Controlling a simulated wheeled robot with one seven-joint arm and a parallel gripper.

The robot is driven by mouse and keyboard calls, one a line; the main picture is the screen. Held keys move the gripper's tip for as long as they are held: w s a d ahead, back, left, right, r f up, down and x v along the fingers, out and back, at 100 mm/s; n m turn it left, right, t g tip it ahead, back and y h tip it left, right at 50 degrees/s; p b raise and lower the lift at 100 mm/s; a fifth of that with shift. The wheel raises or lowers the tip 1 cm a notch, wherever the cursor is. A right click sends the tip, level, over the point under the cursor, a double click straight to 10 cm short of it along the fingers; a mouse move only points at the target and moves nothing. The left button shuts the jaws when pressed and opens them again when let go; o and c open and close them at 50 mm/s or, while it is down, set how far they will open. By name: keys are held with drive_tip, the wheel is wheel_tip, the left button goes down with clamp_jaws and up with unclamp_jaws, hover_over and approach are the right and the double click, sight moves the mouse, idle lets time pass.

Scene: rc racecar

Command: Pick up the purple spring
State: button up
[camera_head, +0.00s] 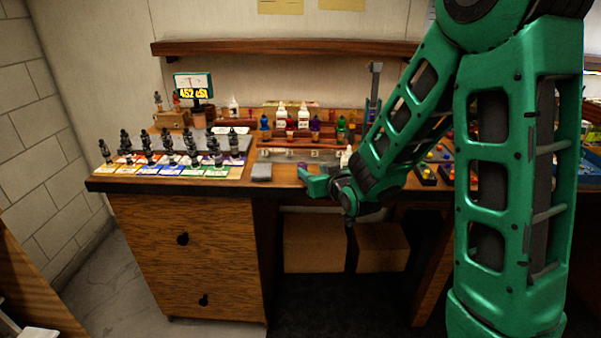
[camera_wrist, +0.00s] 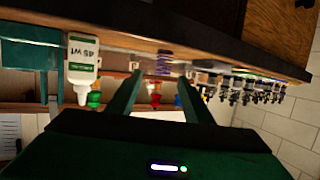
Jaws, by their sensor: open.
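The purple spring (camera_wrist: 164,61) shows in the wrist view, near the upper middle, standing on the bench top. The picture there is turned upside down. My gripper (camera_wrist: 160,78) is open, and its two green fingers point toward the spring with the spring between their lines, a little past the tips. Nothing is held. In the head view my gripper (camera_head: 308,178) is low at the front edge of the bench, and the spring there is mostly hidden or too small to make out.
A white bottle (camera_wrist: 82,68) stands beside the fingers in the wrist view. Several black shock absorbers (camera_head: 170,148) stand on coloured cards at the left of the bench (camera_head: 150,186). A grey block (camera_head: 261,172) lies left of my gripper. Bottles (camera_head: 303,117) line the rack behind.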

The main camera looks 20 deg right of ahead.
sight(304, 166)
drive_tip(key=x, duration=0.3)
drive_tip(key=shift+a+x, duration=0.15)
drive_tip(key=shift+x, duration=1.2)
drive_tip(key=shift+a+x, duration=0.1)
drive_tip(key=shift+x, duration=1.25)
drive_tip(key=shift+r, duration=0.15)
drive_tip(key=c, duration=1.1)
